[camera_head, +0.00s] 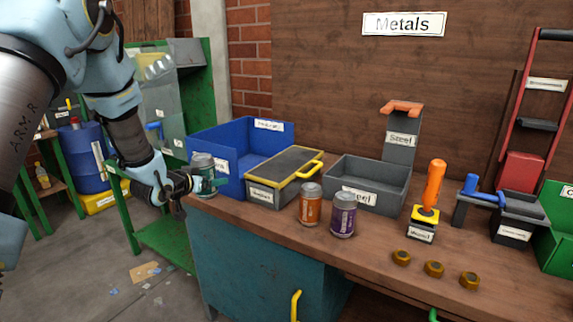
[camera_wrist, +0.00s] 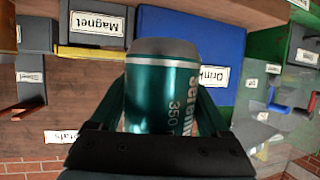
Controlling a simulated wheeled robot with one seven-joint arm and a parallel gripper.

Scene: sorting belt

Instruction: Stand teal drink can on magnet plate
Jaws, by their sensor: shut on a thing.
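The teal drink can (camera_head: 204,168) is upright in my gripper (camera_head: 200,186), at the bench's left end in front of the blue bin. Whether its base touches the bench is hidden. In the wrist view the teal can (camera_wrist: 160,92) fills the middle, between the green fingers, with white lettering and a grey end. My gripper is shut on it. The magnet plate (camera_head: 285,163) is the dark, yellow-edged top of a low grey box, right of the can, with a yellow handle; its top looks bare. Its "Magnet" label (camera_wrist: 97,23) shows in the wrist view.
The blue bin (camera_head: 205,135) stands behind the can. An orange can (camera_head: 310,207) and a purple can (camera_head: 343,216) stand right of the magnet box. A grey steel bin (camera_head: 368,178), an orange-handled lever (camera_head: 432,190) and several brass nuts (camera_head: 434,269) are farther right.

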